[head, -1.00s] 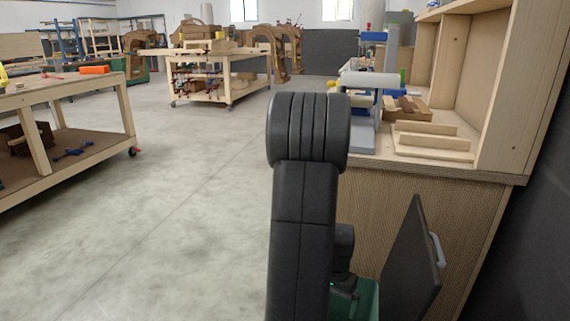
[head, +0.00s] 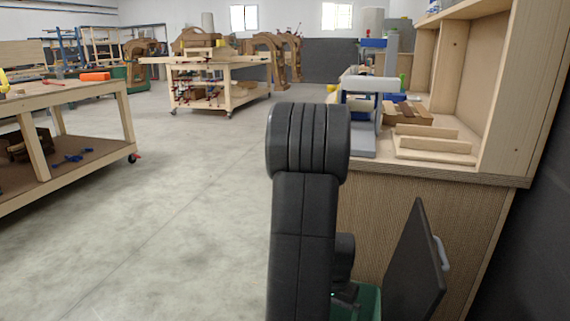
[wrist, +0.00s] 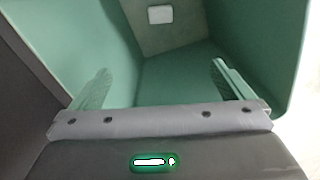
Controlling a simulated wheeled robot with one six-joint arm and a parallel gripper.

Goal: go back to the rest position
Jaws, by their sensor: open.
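My gripper (wrist: 162,88) is open in the wrist view, its two fingers wide apart with nothing between them. It points down into a green bin (wrist: 280,45). A small white block (wrist: 160,14) lies on the bin's floor, beyond the fingertips. The head view shows part of the same green bin (head: 369,303) low down beside the cabinet, largely hidden by my dark arm. My gripper is hidden behind the arm in the head view.
A dark panel with a grey handle (head: 416,262) stands tilted out beside the bin. The wooden workbench (head: 430,170) behind carries wood pieces (head: 434,143) and a clamp-like tool. Open concrete floor (head: 190,200) lies to the left, with wheeled wooden tables (head: 125,125) beyond.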

